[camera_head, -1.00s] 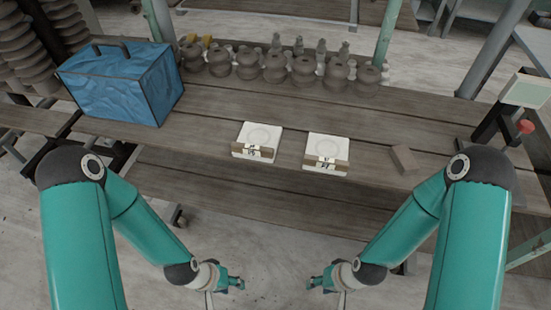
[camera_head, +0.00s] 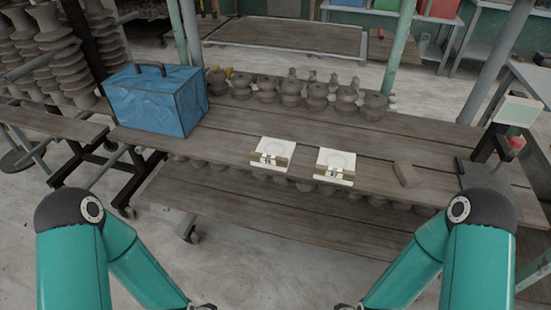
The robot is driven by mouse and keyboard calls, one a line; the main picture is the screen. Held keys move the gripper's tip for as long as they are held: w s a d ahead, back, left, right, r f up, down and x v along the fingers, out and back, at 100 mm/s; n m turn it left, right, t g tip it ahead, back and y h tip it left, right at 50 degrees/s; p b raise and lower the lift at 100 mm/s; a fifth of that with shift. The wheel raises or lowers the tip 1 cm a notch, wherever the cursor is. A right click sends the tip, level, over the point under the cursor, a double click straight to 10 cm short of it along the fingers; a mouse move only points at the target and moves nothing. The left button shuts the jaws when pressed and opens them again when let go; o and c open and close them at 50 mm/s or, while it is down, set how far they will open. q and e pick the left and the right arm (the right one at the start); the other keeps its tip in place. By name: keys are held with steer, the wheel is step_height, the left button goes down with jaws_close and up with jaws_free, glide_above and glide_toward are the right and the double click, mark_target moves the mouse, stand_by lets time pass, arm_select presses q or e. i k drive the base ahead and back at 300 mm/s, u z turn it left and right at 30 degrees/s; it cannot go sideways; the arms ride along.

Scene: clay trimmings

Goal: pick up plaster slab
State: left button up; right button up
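Two white square plaster slabs lie on the wooden table in the head view. The left slab (camera_head: 272,149) and the right slab (camera_head: 336,161) are side by side near the front edge, with a gap between them. Each has a faint round mark on top and a brown strip with a dark-marked label along its front. My two arms come in from the lower left and lower right. Both grippers are cut off at the bottom edge, so their fingers do not show. Both arms are well in front of the slabs, apart from them.
The wooden table (camera_head: 230,140) has a lower shelf. A blue bag (camera_head: 155,100) stands at its left, and several grey clay pots (camera_head: 291,94) line the back. A brown block (camera_head: 406,174) lies right of the slabs. A device with a red knob (camera_head: 517,142) stands at the right end.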

mark_target(271, 153)
steer(key=u, duration=0.05)
steer(key=i, duration=0.9)
steer(key=z, duration=0.1)
steer(key=k, duration=1.35)
steer(key=u, duration=0.65)
steer(key=i, duration=1)
steer(key=z, duration=0.1)
